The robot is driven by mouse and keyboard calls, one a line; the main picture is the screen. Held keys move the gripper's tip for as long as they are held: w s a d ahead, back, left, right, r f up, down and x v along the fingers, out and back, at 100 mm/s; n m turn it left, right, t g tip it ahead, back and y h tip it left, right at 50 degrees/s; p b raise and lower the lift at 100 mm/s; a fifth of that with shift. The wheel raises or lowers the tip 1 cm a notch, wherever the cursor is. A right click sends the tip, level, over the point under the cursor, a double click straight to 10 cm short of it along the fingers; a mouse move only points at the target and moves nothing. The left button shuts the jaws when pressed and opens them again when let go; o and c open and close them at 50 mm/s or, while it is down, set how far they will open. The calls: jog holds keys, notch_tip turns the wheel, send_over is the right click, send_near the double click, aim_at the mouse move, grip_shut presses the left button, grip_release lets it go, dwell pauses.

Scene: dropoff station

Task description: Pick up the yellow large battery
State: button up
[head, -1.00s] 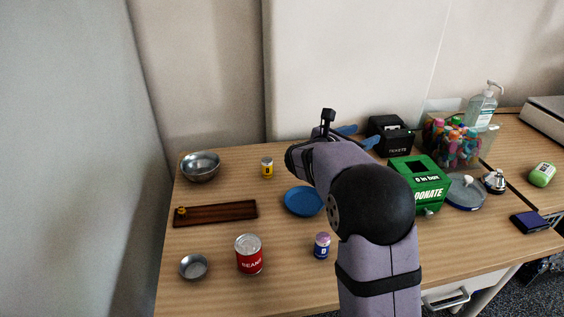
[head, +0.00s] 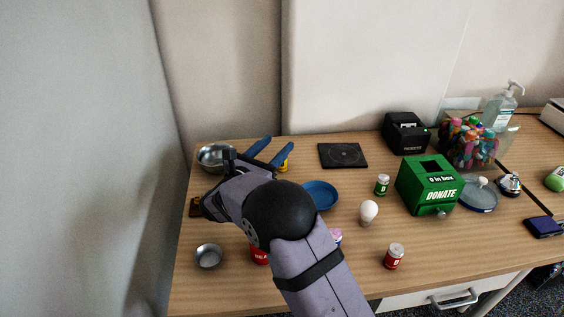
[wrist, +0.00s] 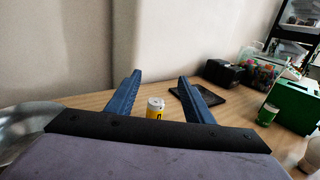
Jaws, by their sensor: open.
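The yellow large battery (head: 284,166) stands at the back left of the table, partly hidden behind my gripper in the head view. In the wrist view the yellow battery (wrist: 155,108) stands upright, with a pale top, between and beyond the two blue fingers. My gripper (head: 264,150) is open and empty, its fingers spread on either side of the battery's line. I cannot tell exactly how far the fingertips are from it.
A metal bowl (head: 212,156) is close left of my gripper. A black square pad (head: 343,155) lies right of the battery, and a blue plate (head: 322,194) lies nearer. A green battery (head: 382,184), a light bulb (head: 368,212) and a red battery (head: 394,256) stand farther right.

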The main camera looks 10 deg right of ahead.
notch_tip(320, 180, down, 5)
jog(key=shift+d+f, duration=0.1)
jog(key=shift+f, duration=0.1)
jog(key=shift+w+d+r, duration=0.2)
jog(key=shift+w+d, duration=0.05)
jog(key=shift+w, duration=0.1)
jog(key=shift+x, duration=3.35)
grip_shut()
